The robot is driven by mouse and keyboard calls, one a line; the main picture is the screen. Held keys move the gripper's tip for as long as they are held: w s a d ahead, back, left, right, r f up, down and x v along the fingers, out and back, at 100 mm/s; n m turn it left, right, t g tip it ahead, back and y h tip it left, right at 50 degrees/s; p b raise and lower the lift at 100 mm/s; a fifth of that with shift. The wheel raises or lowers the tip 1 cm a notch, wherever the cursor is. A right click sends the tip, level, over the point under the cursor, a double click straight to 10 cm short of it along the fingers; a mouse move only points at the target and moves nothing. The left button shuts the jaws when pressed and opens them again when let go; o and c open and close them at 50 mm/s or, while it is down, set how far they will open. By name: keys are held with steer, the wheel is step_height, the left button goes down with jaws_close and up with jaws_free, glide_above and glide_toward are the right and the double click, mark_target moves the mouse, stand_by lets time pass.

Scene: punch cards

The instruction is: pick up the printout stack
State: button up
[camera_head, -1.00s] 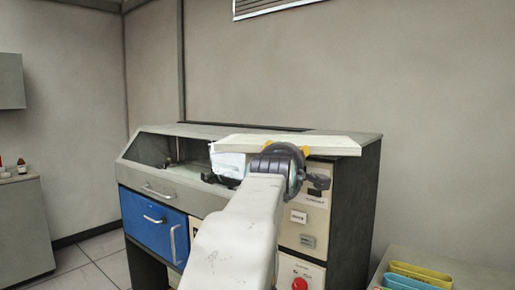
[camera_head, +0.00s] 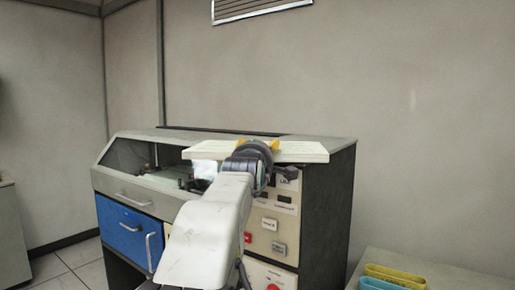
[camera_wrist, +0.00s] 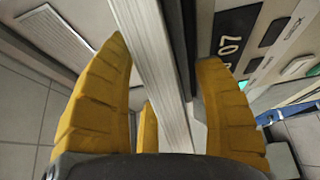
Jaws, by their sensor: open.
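The printout stack (camera_head: 298,152) is a pale, flat, thick slab. In the head view it lies level at the machine's top, sticking out past its front edge. My gripper (camera_head: 259,146) is at the stack's front side, with yellow fingertips showing beside it; my arm hides part of the stack. In the wrist view the stack's layered edge (camera_wrist: 168,90) runs between the yellow fingers of my gripper (camera_wrist: 163,58). The fingers are open, with a gap on the left side; the right finger is close to the slab, and I cannot tell whether it touches.
The machine (camera_head: 342,200) has a dark side panel, a blue drawer (camera_head: 128,232) and a panel of buttons below my gripper. Yellow and blue trays (camera_head: 395,276) stand on a surface at the lower right. A plain wall is behind.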

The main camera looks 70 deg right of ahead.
steer(key=shift+w+d+r+p, duration=0.1)
steer(key=shift+d+p, duration=0.2)
steer(key=shift+d, duration=0.25)
steer(key=shift+w+d, duration=0.1)
steer(key=shift+d, duration=0.45)
steer(key=shift+c, duration=0.2)
jaws_close()
